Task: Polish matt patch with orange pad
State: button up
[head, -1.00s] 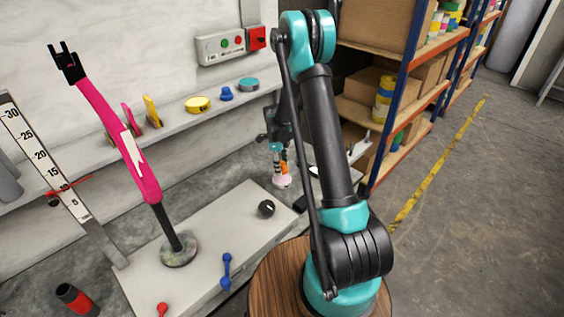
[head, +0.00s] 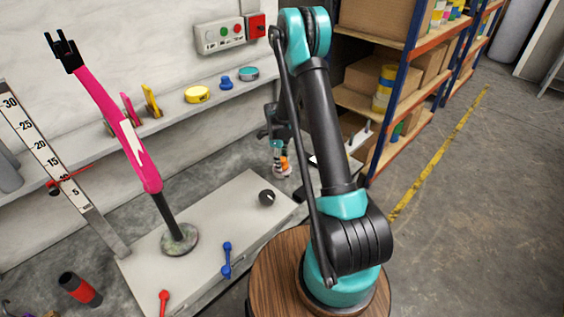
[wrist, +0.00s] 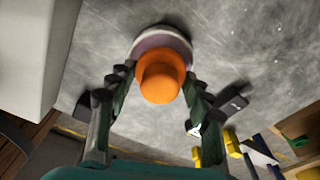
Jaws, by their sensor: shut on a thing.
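The orange pad (wrist: 161,77) is an orange knob-like body with a pale mauve disc (wrist: 150,43) at its far end. My gripper (wrist: 160,90) is shut on the orange body, between its two fingers. In the head view my gripper (head: 281,165) is small and partly behind my arm, holding the pad low beyond the bench's right end. The pink frame tube (head: 110,115) stands tilted on a round foot on the bench, left of and apart from my gripper. A pale jagged-edged mark (head: 132,143) is on it; I cannot tell whether this is the matt patch.
The bench (head: 215,205) carries a black knob (head: 266,198) and a blue handle (head: 227,260). A wall shelf (head: 175,118) holds several coloured pads and tins. A ruler (head: 45,150) leans at the left. Blue-framed racks (head: 405,95) stand at right; floor beyond is clear.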

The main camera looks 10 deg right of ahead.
aim_at(283, 159)
jog(key=shift+f, duration=0.5)
dwell(1.6)
jog(key=shift+r, duration=3.5)
